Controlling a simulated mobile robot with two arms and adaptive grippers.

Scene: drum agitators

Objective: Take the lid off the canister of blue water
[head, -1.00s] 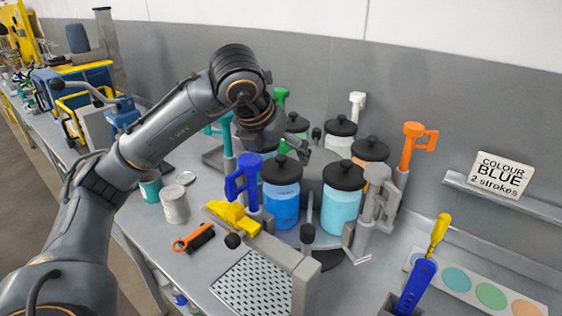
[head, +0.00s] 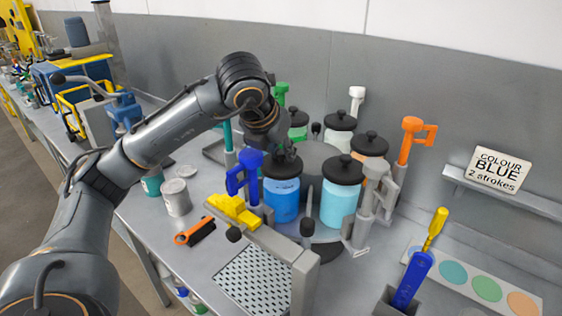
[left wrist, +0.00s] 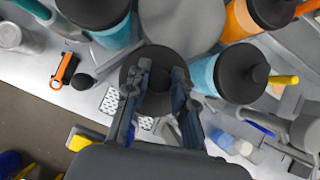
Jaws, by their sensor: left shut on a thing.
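The canister of blue water (head: 281,203) stands near the middle of the bench in the head view, among other canisters. Its round black lid (head: 270,168) sits on top of it and also shows in the left wrist view (left wrist: 132,72). My left gripper (head: 287,156) is over the lid, pointing down. I see no gap between lid and canister. My right gripper is not in view.
A cyan canister (head: 339,207) stands close on the right, with others behind. A blue-handled pump (head: 239,178) stands close on the left.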

